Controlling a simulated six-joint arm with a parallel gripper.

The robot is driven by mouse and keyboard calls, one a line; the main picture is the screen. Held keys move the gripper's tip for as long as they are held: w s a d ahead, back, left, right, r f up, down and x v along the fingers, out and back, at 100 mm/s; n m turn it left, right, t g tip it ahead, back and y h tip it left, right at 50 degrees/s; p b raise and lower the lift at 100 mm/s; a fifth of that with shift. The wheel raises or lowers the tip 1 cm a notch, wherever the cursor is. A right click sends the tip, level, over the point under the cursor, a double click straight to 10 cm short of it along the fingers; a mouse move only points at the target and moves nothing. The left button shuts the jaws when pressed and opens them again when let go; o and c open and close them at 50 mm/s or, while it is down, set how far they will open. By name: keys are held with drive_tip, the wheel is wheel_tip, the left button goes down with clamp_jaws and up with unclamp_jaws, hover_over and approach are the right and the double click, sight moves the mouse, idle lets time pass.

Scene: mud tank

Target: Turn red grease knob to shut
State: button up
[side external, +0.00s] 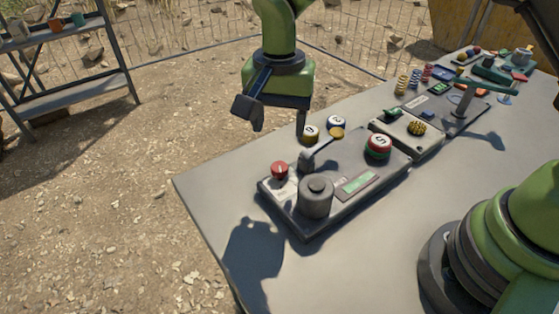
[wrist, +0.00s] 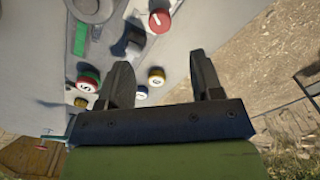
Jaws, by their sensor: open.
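A small red knob (side external: 279,170) sits at the left corner of the grey control panel (side external: 300,228), with a pale label by its base. In the wrist view the red knob (wrist: 159,20) is near the top, with a light pointer mark on its face. My gripper (side external: 279,128) is open and empty, above and a little behind the knob in the side view. In the wrist view the open fingers (wrist: 160,72) are apart from the knob and touch nothing. The label text is too small to read.
A second panel (side external: 407,131) stands to the right. The table's left front is bare.

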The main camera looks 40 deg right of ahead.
sight(280, 166)
wheel_tip(280, 166, down, 10)
drive_tip(key=shift+r, duration=0.25)
drive_tip(key=c, duration=0.9)
